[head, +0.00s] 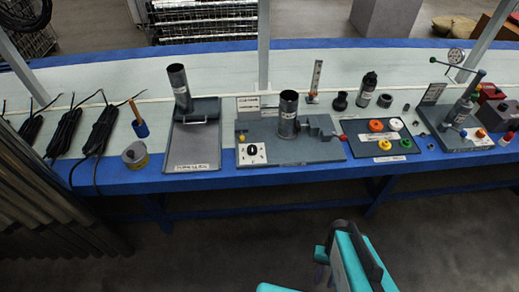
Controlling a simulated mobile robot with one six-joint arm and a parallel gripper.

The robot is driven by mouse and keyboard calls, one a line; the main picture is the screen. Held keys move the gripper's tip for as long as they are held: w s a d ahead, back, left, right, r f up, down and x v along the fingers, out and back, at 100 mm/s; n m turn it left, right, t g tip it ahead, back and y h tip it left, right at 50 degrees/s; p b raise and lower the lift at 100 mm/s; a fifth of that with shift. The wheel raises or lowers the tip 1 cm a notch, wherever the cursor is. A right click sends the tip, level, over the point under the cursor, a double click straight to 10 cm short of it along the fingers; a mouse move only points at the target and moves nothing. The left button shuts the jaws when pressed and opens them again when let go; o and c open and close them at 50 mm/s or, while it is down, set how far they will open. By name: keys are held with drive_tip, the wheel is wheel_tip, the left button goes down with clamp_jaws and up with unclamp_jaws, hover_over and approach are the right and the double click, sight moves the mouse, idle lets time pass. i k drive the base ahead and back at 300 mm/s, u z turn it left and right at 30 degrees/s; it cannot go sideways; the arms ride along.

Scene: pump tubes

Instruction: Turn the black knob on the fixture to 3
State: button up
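The black knob (252,149) sits at the centre of a white square dial plate, at the front left corner of the grey fixture (310,150). The dial carries small marks around the knob, too small to read, so I cannot tell which number it points to. The fixture stands near the front edge of the blue-edged bench and bears an upright dark cylinder (288,112) and a stepped block. Teal and black parts of my own arm show at the bottom of the head view, well in front of the bench. My gripper's fingertips do not show.
Left of the fixture is a grey tray (187,150) with a tilted tube. A yellow knob stands just behind the dial. The floor before the bench is clear.

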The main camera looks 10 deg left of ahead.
sight(252, 150)
drive_tip(key=z, duration=0.05)
drive_tip(key=k, duration=1.5)
drive_tip(key=u, duration=0.6)
drive_tip(key=i, duration=1.25)
drive_tip(key=u, duration=0.05)
